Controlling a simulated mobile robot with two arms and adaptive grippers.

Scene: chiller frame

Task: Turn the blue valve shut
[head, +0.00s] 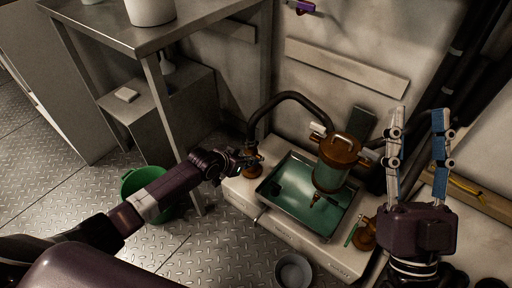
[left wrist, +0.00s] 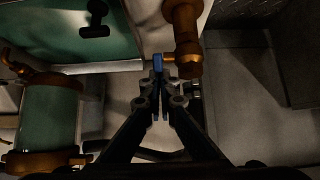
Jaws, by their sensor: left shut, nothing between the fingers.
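The left brass valve (head: 253,168) stands on the pale ledge at the left of the green tray. In the left wrist view the blue handle (left wrist: 158,63) shows as a narrow blue piece at the end of the short stem of the brass body (left wrist: 184,40). My left gripper (head: 243,160) is shut and empty, its tips close beside the valve. In the left wrist view its fingertips (left wrist: 159,88) are just below the blue handle; whether they touch it I cannot tell. In the head view the handle is hidden by the gripper. My right gripper (head: 418,125) is open and empty, fingers upward.
A brass-capped green cylinder (head: 332,165) stands over the green tray (head: 283,208). A second brass valve (head: 365,234) with a green handle is at the tray's right. A black hose (head: 293,96) arches behind. A green bucket (head: 131,182) and grey bowl (head: 294,271) are on the floor.

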